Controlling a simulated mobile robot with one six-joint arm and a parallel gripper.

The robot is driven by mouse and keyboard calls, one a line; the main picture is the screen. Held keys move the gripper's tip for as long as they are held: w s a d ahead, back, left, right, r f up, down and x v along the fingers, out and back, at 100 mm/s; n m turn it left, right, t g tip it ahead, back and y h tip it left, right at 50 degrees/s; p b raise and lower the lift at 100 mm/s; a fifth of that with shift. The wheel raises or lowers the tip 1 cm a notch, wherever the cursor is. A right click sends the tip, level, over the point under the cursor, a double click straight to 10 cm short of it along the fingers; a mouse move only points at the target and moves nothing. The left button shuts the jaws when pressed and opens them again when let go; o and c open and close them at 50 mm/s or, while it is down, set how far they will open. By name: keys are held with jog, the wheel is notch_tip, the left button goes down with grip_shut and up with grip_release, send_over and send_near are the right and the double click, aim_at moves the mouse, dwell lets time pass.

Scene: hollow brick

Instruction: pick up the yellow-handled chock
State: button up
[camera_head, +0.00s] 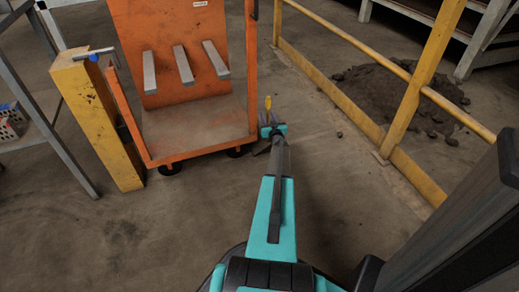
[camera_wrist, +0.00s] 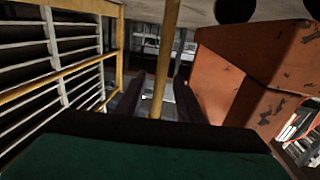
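The yellow handle of the chock (camera_head: 267,103) stands up at the far end of my arm, beside the orange cart's right corner. My gripper (camera_head: 270,129) is at the handle in the head view. In the wrist view, which looks upside down, the yellow handle (camera_wrist: 168,45) runs down from the top edge between the two dark fingers of my gripper (camera_wrist: 160,78). The fingers are apart, with gaps visible on both sides of the handle. The chock's body is outside the wrist view; in the head view the gripper largely hides it.
An orange cart (camera_head: 196,125) stands close left of my gripper; its side (camera_wrist: 260,60) fills the right of the wrist view. A yellow post (camera_head: 98,125) is farther left. A yellow railing (camera_head: 405,110) and dark rubble (camera_head: 395,90) are to the right. Floor between cart and railing is clear.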

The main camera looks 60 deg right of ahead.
grip_shut()
dwell(1.2)
jog(key=shift+w+r, duration=0.1)
jog(key=shift+r, duration=0.05)
